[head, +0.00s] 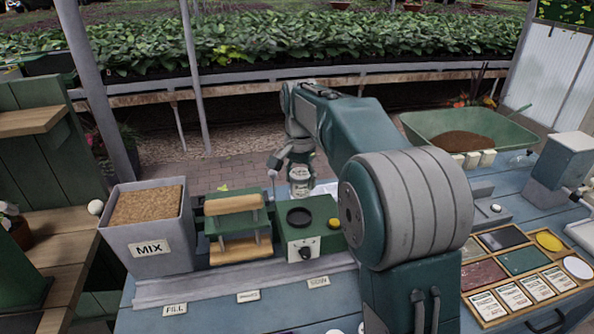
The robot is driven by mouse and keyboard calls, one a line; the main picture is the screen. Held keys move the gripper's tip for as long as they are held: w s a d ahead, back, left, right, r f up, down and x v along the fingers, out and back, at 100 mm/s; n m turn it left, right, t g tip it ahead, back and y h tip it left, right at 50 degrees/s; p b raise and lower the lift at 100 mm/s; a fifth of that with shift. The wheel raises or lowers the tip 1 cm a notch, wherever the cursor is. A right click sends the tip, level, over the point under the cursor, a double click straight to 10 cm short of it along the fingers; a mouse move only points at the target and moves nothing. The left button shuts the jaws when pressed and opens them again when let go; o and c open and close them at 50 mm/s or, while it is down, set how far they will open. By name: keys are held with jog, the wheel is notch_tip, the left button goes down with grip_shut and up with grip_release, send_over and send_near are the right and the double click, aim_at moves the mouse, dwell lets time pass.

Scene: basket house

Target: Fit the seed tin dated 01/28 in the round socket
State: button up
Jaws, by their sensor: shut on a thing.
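My gripper (291,157) points down beyond the green box and is shut on a small tin (300,181) with a pale label. The tin's date is too small to read. It hangs upright, just behind the green box as seen from the head. The green box (300,247) has a dark round opening (299,217) on top, which looks like the round socket. The opening shows no tin in it. The tin appears apart from the box, but its exact height is hard to judge.
Left of the box are a green press-like stand (236,232) and a grey MIX bin (150,236) full of brown material. A yellow knob (334,223) is right of the opening. A wooden tray (520,272) with cards and coloured plates lies at right. My arm hides the bench's middle.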

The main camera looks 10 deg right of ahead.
jog(key=shift+w, duration=0.25)
jog(key=shift+a+f, duration=0.1)
jog(key=shift+f, duration=3.6)
jog(key=shift+s+f, duration=0.1)
jog(key=shift+f, duration=0.55)
jog(key=o, duration=1.1)
jog(key=shift+r, duration=4)
